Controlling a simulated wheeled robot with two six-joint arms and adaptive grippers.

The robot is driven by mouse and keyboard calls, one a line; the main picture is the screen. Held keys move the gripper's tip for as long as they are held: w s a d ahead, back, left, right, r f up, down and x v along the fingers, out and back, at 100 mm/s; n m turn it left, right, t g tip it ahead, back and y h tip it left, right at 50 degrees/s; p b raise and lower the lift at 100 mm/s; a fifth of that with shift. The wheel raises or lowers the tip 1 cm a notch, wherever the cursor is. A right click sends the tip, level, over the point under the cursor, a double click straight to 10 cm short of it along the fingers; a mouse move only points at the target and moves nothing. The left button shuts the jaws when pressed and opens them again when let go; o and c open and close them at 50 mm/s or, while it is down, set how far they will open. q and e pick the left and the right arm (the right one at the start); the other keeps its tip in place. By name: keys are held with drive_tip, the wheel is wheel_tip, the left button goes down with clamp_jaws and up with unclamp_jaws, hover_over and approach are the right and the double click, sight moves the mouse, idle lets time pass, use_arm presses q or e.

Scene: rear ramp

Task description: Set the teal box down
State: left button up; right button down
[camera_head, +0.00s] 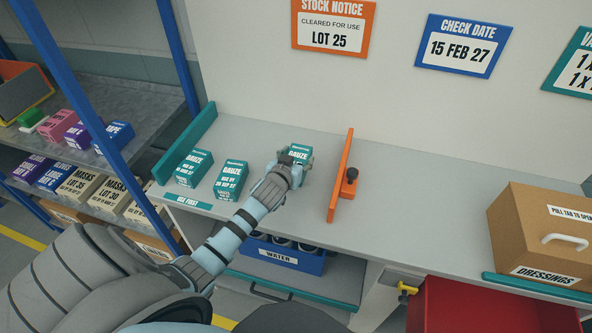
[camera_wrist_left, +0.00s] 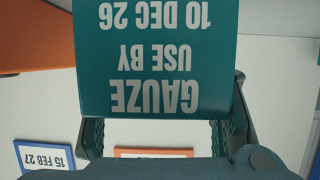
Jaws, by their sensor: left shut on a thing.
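My left gripper (camera_head: 293,168) is shut on a teal gauze box (camera_head: 299,151) over the grey counter (camera_head: 400,207). I cannot tell whether the box touches the counter. In the left wrist view the held teal box (camera_wrist_left: 160,60) fills the top middle, between the gripper's fingers. Its label reads upside down: GAUZE, USE BY 10 DEC 26. Two more teal gauze boxes stand to the left, one at the far left (camera_head: 193,168) and one nearer the gripper (camera_head: 231,180). My right gripper is not in view.
A teal divider (camera_head: 186,142) bounds the counter's left end, and an orange divider (camera_head: 341,180) stands right of the held box. A USE FIRST label (camera_head: 187,201) is on the front edge. A DRESSINGS carton (camera_head: 510,230) stands far right. Counter between orange divider and carton is clear.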

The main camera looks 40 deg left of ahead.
use_arm(q)
wheel_tip(320, 180, down, 4)
drive_tip(key=shift+s+d+b, duration=0.1)
drive_tip(key=shift+b, duration=0.45)
drive_tip(key=o, duration=0.9)
drive_tip(key=shift+f, duration=0.15)
drive_tip(key=shift+c, duration=0.2)
drive_tip(key=o, duration=0.4)
